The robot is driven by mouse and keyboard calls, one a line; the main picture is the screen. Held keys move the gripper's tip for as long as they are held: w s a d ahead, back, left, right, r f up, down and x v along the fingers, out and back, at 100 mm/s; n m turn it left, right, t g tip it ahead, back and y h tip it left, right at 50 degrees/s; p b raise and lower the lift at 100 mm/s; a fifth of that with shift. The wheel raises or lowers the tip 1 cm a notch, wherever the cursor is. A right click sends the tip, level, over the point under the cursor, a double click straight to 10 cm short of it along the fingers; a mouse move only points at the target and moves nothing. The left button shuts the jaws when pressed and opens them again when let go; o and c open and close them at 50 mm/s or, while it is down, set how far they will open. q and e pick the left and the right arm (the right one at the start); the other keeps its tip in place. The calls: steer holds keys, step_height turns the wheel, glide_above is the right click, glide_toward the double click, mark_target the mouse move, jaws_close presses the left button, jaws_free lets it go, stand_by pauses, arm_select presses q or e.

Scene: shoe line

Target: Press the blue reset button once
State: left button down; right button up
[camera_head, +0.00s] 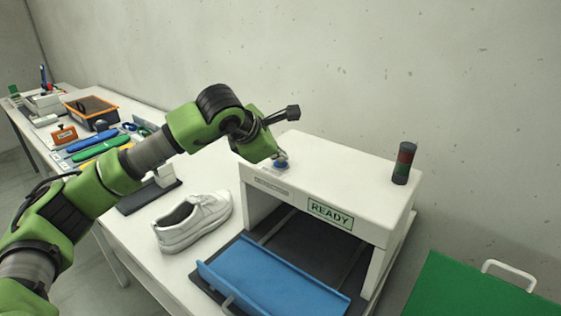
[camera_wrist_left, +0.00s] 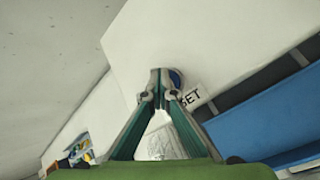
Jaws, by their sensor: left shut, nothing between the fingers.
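The blue reset button (camera_head: 281,164) is on the top of the white machine (camera_head: 335,160), near its left front corner. My left gripper (camera_head: 280,156) is shut and points down right over the button. In the left wrist view the shut fingertips (camera_wrist_left: 160,78) cover most of the button, and a blue edge of it (camera_wrist_left: 176,78) shows beside them. A label ending in "SET" (camera_wrist_left: 190,98) lies next to it. I cannot tell whether the fingertips touch the button or stand just above it. My right gripper is not in view.
A READY sign (camera_head: 330,213) is on the machine's front, and a dark signal light (camera_head: 404,163) stands on its right. A blue tray (camera_head: 270,287) sits at the opening. A white shoe (camera_head: 194,222) lies to the left. A green surface (camera_head: 470,290) is at the right.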

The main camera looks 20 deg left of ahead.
mark_target(279, 164)
arm_select(q)
steer(key=shift+r, duration=0.85)
steer(key=shift+r+p, duration=0.1)
steer(key=shift+p, duration=0.2)
steer(key=shift+r+p, duration=1.2)
steer(key=shift+r, duration=1.2)
